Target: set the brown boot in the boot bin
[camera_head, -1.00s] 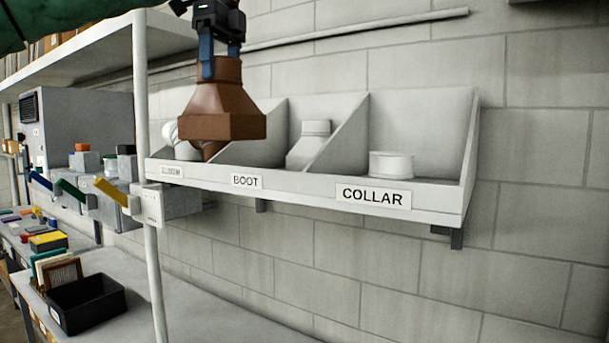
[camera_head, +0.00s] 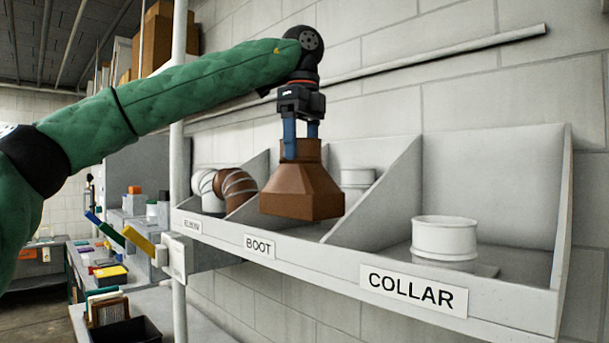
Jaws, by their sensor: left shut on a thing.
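My left gripper (camera_head: 302,140) points down and is shut on the narrow top collar of the brown boot (camera_head: 302,192). The boot hangs upright, wide end down. In the picture its lower edge overlaps the boot bin (camera_head: 259,246), the middle compartment labelled BOOT; I cannot tell exactly how high or deep it hangs. A white fitting (camera_head: 357,177) shows partly behind the brown boot in that compartment. The bin's floor is mostly hidden by the boot and front lip. My right gripper is not in view.
Sloped dividers (camera_head: 385,188) stand between compartments. The left one holds a white elbow (camera_head: 205,189) and a brown elbow (camera_head: 238,186). The COLLAR one holds a white collar (camera_head: 444,237). A white post (camera_head: 177,150) stands at the shelf's left end. A pipe (camera_head: 430,62) runs along the wall.

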